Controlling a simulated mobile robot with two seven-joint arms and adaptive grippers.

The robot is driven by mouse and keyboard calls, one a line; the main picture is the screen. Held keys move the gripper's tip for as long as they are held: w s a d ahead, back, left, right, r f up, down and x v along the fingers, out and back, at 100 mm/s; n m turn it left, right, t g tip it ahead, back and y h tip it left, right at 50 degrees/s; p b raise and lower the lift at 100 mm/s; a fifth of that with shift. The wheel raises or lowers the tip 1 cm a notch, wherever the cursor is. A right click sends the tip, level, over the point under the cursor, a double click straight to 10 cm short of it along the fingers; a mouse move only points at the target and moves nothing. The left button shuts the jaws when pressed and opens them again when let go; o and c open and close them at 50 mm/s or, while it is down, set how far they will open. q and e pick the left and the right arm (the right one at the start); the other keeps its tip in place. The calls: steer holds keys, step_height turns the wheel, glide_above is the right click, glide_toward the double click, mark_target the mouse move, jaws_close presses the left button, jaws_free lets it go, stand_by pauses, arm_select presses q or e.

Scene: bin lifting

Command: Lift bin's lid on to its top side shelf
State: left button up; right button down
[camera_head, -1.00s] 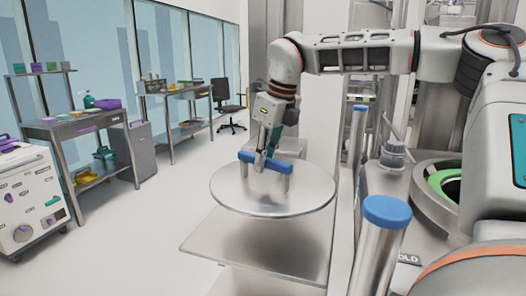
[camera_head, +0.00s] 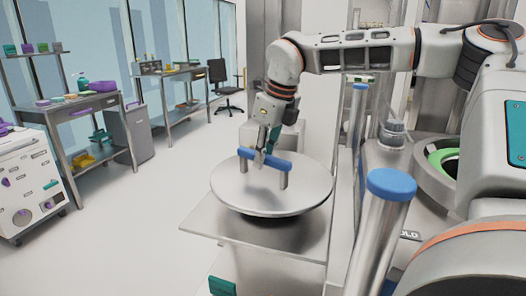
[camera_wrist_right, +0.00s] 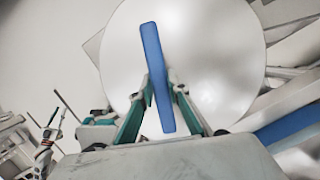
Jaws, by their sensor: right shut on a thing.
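The round metal lid (camera_head: 225,187) with a blue bar handle (camera_head: 248,154) is over a flat metal shelf (camera_head: 205,222) in the head view. My right gripper (camera_head: 265,157) is shut on the handle from above. The right wrist view shows the blue handle (camera_wrist_right: 152,50) between the two fingers (camera_wrist_right: 158,98), with the pale lid (camera_wrist_right: 215,55) behind it. The lid looks close to level, with a dark shadow under it. I cannot tell whether it touches the shelf. The open round bin mouth with a green ring (camera_head: 437,160) is at the right. My left gripper is not in view.
A metal post with a blue cap (camera_head: 391,183) stands right of the shelf, with a thinner post (camera_head: 357,125) behind it. A white cart (camera_head: 30,190) and work tables (camera_head: 85,108) are at the left. The floor (camera_head: 135,225) between is clear.

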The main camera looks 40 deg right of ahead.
steer(key=shift+w+f, duration=0.1)
steer(key=shift+f, duration=0.65)
stand_by(0.8)
steer(key=c, duration=1.9)
jaws_free()
steer(key=shift+a, duration=0.1)
steer(key=shift+s+f, duration=0.2)
steer(key=shift+f, duration=0.15)
steer(key=shift+r, duration=0.55)
steer(key=v, duration=1.1)
steer(key=shift+s+r, duration=0.15)
